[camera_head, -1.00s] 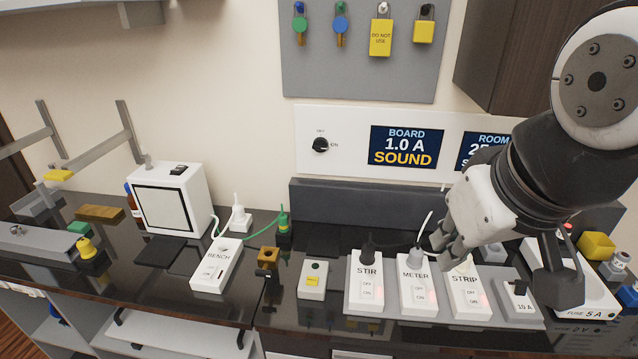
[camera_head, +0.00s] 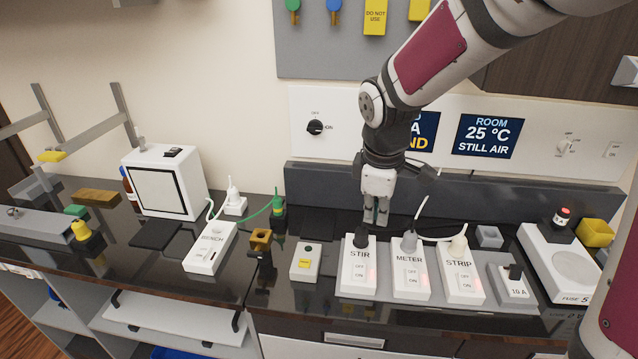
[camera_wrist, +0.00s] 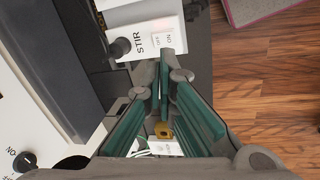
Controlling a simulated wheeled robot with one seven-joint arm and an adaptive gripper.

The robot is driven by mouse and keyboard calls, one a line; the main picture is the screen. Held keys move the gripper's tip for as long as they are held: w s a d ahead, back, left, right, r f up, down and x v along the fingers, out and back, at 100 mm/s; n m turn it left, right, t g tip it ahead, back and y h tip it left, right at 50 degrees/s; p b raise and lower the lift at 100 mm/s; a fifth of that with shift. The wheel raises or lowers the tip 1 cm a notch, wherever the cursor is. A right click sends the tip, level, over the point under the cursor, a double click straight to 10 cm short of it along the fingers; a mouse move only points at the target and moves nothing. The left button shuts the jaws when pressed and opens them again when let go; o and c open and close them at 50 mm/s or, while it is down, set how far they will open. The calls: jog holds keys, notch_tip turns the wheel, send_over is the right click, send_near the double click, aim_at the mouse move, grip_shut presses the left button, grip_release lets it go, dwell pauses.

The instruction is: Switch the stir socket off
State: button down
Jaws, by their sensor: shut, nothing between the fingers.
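The STIR socket (camera_head: 357,290) is a white block with a black plug (camera_head: 361,238) in its back end and an OFF/ON rocker (camera_head: 359,274) toward its front. A faint red glow shows beside the rocker. In the wrist view the STIR socket (camera_wrist: 145,14) is at the top, with its rocker (camera_wrist: 163,40) just beyond my fingertips. My gripper (camera_head: 375,222) points down, shut and empty, above and behind the socket, near the black plug. It also shows in the wrist view (camera_wrist: 170,72). I see no clear contact with the socket.
METER (camera_head: 411,288) and STRIP (camera_head: 462,285) sockets stand close on the right, with plugs and white cables. A small white box with a yellow button (camera_head: 305,263) is on the left. The BENCH strip (camera_head: 210,248) lies farther left. A dark raised back ledge (camera_head: 320,190) runs behind.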

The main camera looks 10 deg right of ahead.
aim_at(360, 269)
notch_tip(360, 269, down, 5)
jog(key=w+n, duration=0.2)
jog(key=w, duration=0.1)
jog(key=shift+a+f+g+y, duration=0.15)
jog(key=shift+a+g+y, duration=0.15)
jog(key=shift+a, duration=0.05)
jog(key=f, duration=0.4)
jog(key=w+f, duration=0.1)
jog(key=f, duration=0.8)
jog(key=shift+w+d+f+p, duration=0.2)
jog(key=shift+d+f+p, duration=0.05)
jog(key=shift+f+p, duration=0.1)
jog(key=shift+f, duration=0.1)
jog(key=shift+w+d+f+g+b, duration=0.15)
jog(key=shift+w+f+g+b, duration=0.15)
jog(key=shift+b, duration=0.2)
jog(key=shift+s, duration=0.15)
